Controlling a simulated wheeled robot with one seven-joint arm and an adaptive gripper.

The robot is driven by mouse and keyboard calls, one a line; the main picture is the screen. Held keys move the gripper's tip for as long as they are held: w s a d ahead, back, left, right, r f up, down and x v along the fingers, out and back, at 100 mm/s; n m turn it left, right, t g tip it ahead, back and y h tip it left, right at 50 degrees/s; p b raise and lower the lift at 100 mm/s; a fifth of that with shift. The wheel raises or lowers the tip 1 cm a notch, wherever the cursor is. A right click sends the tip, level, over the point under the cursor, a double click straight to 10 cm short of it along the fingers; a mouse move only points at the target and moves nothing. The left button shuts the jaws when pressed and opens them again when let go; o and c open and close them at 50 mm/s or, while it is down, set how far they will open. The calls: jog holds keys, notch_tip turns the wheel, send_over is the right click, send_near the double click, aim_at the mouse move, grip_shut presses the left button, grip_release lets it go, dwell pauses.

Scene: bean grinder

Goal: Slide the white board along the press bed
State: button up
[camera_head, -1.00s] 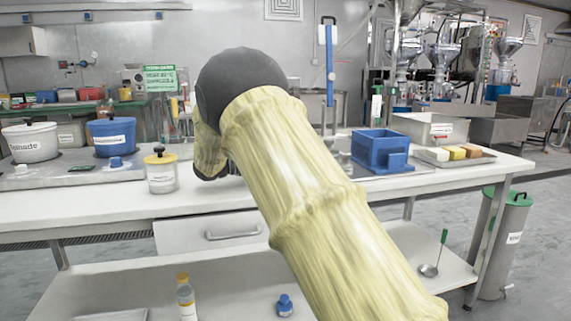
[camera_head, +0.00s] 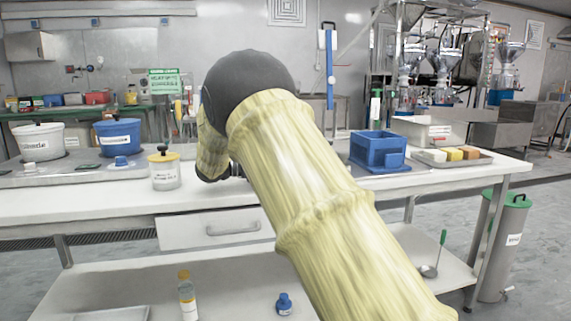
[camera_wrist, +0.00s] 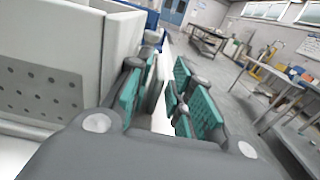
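My gripper (camera_wrist: 167,95) shows in the wrist view with its teal-padded fingers apart. A narrow white upright strip (camera_wrist: 160,118) shows between the fingers; it may be the white board, but I cannot tell for sure or see contact with the pads. A large pale box-like body with rows of small holes (camera_wrist: 45,92) stands close on the left of the fingers. A blue part (camera_wrist: 151,20) shows beyond the fingertips. In the head view my arm hides the gripper and the bench area around it, so the press bed is not clearly seen.
The white bench (camera_head: 110,208) carries a yellow-lidded jar (camera_head: 164,170), a blue pot (camera_head: 118,135) and a white pot (camera_head: 42,142) left of my arm. Right of it stand a blue box-like fixture (camera_head: 378,150) and a tray with coloured blocks (camera_head: 452,158). The bench front is clear.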

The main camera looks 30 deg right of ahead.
jog(key=shift+o, duration=0.2)
jog(key=shift+a, duration=0.1)
notch_tip(320, 180, up, 10)
dwell(0.6)
dwell(0.4)
